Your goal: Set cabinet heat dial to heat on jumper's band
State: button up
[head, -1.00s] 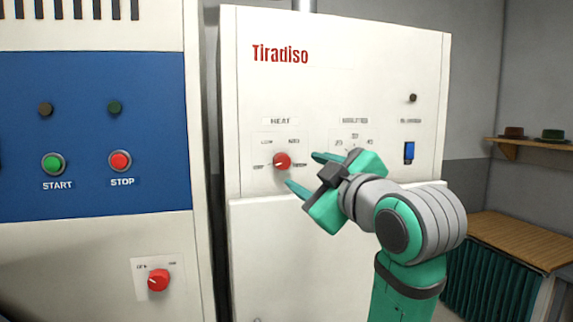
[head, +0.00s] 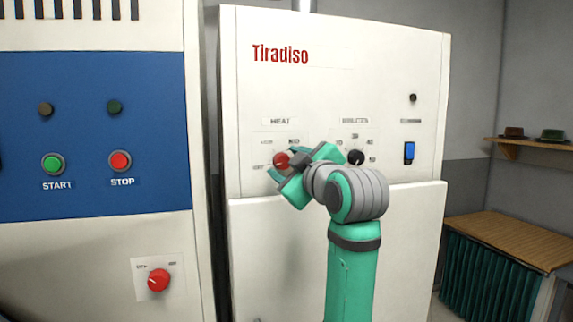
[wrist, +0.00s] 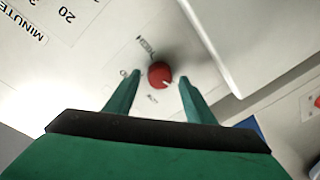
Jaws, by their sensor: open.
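The cabinet (head: 330,85) is white with "Tiradiso" in red. Its heat dial (head: 281,160) is a red knob under the HEAT label; it also shows in the wrist view (wrist: 159,74). In the head view the dial's white pointer mark is toward the lower left, near the leftmost label. My gripper (head: 281,163) is open at the dial. In the wrist view the fingers (wrist: 158,82) stand on either side of the knob with gaps, not closed on it. The right-hand dial labels are hidden behind my gripper. The jumper and its band are not in view.
A black minutes dial (head: 356,157) sits right of the heat dial, close to my wrist. A blue switch (head: 409,151) is further right. The left machine has a red knob (head: 158,280) and start (head: 53,164) and stop (head: 120,161) buttons. A wooden counter (head: 510,238) stands at right.

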jog(key=shift+c, duration=0.5)
jog(key=c, duration=1)
jog(key=shift+o, duration=0.2)
